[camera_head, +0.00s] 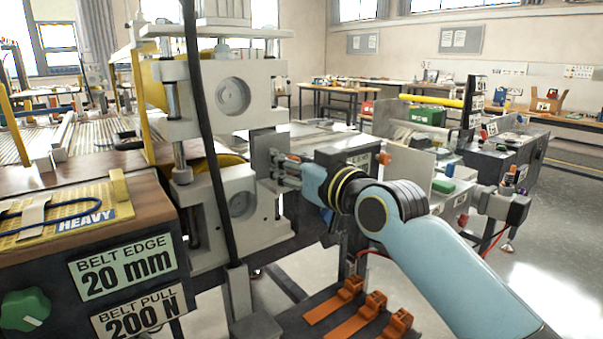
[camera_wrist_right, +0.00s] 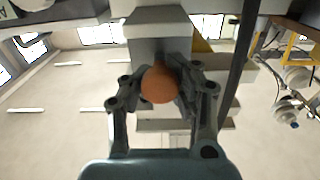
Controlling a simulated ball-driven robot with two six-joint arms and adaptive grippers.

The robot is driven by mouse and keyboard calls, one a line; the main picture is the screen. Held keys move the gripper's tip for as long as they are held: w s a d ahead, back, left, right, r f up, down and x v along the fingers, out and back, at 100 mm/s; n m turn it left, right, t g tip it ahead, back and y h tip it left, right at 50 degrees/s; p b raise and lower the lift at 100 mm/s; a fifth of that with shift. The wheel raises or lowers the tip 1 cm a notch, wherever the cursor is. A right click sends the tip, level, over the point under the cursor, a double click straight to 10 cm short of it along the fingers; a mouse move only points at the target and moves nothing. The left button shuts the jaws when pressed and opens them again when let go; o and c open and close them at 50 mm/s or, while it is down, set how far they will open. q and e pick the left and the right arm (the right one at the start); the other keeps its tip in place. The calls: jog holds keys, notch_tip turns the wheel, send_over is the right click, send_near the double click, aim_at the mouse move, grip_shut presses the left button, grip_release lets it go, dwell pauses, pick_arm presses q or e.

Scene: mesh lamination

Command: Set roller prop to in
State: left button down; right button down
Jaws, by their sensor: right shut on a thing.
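The laminating machine (camera_head: 232,97) stands left of centre in the head view, with upper and lower pale blocks on steel posts. My right gripper (camera_head: 283,170) reaches from the right to the machine's side, beside the lower block. In the right wrist view, my right gripper (camera_wrist_right: 160,85) is shut on a round orange knob (camera_wrist_right: 159,84), with a finger on either side. A pale block (camera_wrist_right: 155,25) shows just behind the knob. I cannot tell how far in the prop sits. My left gripper is not in view.
A dark box (camera_head: 345,155) with another orange knob (camera_head: 384,159) stands behind my right wrist. A black cable (camera_head: 203,120) hangs in front of the machine. A control panel (camera_head: 122,266) is at lower left. Orange clips (camera_head: 369,308) sit on a dark tray below.

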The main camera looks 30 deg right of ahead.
jog(key=w, duration=0.2)
jog(key=shift+w+a+f, duration=0.1)
jog(key=shift+w+a, duration=0.1)
jog(key=shift+w, duration=0.15)
jog(key=c, duration=1)
grip_release()
jog(key=shift+o, duration=0.2)
jog(key=shift+s, duration=0.15)
jog(key=s+d, duration=0.1)
jog(key=s, duration=1)
jog(key=shift+s+d, duration=0.35)
